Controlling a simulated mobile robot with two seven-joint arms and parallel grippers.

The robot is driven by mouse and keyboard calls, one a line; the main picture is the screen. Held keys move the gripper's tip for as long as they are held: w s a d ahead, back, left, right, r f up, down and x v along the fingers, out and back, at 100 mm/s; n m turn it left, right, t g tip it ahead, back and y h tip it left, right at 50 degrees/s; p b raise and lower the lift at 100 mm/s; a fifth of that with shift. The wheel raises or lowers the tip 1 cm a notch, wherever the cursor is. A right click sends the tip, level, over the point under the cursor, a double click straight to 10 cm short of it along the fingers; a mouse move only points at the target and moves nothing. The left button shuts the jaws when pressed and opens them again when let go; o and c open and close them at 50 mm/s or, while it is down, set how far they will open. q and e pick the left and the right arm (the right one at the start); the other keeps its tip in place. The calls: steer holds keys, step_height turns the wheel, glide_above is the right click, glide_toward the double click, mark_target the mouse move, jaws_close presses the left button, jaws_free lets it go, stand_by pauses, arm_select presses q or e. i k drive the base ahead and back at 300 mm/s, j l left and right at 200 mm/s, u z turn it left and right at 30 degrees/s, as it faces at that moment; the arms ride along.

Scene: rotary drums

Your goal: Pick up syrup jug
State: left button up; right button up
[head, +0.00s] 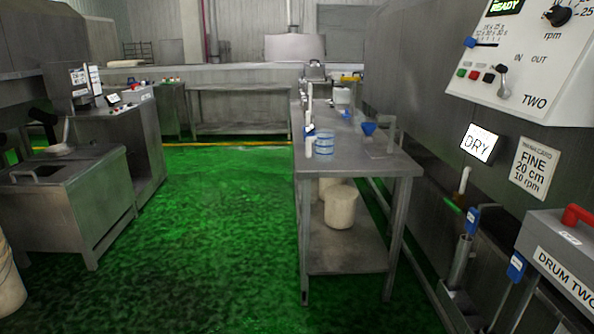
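No object is clearly recognisable as the syrup jug from here. On the steel table (385,168) at centre stand a blue-and-white tub (324,143) and a slim white bottle-like item (309,142) beside it, near the left edge. A small blue funnel-shaped item (369,129) stands to their right. A pale, rounded container (340,207) sits on the table's lower shelf, with another pale container (327,185) partly hidden behind it. Neither of my grippers shows in the head view.
Green floor (215,230) lies open left of the table. A steel bin (70,195) and console (140,135) stand at left. A wall panel marked TWO (530,60) and a DRUM TWO box (565,265) are at right. A low bench (240,110) stands behind.

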mark_target(324, 141)
steer(key=i+j+z, duration=0.35)
steer(key=j, duration=0.25)
steer(key=i+j+z, duration=0.2)
steer(key=j, duration=0.15)
steer(key=i+j+z, duration=0.15)
steer(key=i, duration=0.5)
